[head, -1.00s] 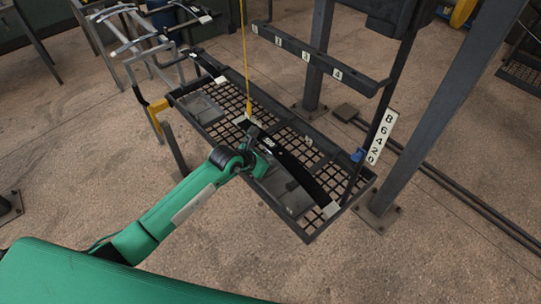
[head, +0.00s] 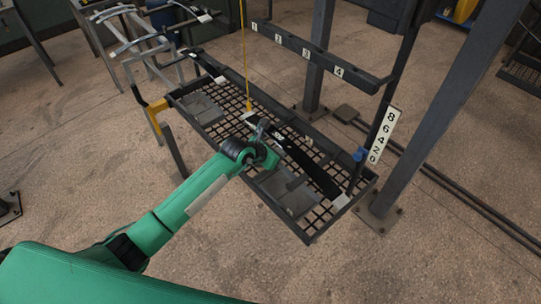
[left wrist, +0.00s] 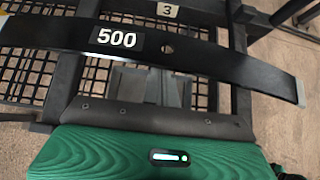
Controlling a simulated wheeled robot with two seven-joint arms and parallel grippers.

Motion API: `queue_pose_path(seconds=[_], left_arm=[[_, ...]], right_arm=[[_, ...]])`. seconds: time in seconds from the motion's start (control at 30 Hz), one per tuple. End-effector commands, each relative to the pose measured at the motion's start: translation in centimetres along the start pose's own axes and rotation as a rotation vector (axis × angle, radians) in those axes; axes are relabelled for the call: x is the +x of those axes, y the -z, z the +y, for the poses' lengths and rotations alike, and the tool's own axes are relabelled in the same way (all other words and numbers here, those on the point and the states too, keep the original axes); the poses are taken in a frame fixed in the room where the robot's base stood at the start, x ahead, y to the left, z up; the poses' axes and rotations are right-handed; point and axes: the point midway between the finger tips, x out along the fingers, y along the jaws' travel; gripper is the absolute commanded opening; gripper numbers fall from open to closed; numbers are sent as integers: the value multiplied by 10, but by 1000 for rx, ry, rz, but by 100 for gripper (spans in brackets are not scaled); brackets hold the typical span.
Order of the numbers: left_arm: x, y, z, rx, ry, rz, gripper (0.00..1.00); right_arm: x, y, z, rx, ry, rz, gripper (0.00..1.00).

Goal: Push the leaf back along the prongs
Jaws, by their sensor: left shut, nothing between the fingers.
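The leaf is a long, dark, slightly curved bar (head: 312,168) with pale ends, lying slantwise above the mesh tray in the head view. In the left wrist view the leaf (left wrist: 215,55) crosses the upper picture, with a white "500" label and a small hole near its middle. My left gripper (head: 268,135) is shut and empty, at the near side of the leaf, close to its left half. I cannot tell whether it touches the leaf. The prongs under the leaf are not clearly seen. My right gripper is not in view.
A dark mesh tray (head: 205,122) spreads below the leaf. A rail with number tags (head: 313,56) runs behind and above. A yellow cord (head: 245,62) hangs near the leaf's left end. A numbered scale plate (head: 383,135) and a slanted grey post (head: 437,110) stand at the right.

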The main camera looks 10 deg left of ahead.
Motion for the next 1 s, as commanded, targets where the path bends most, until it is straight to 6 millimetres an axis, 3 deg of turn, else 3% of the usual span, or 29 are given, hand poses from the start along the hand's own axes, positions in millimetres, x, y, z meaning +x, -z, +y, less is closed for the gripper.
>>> queue_pose_path(seconds=[1.0], left_arm=[[32, -28, 0, 0, 0, -6, 0]], right_arm=[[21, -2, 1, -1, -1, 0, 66]])
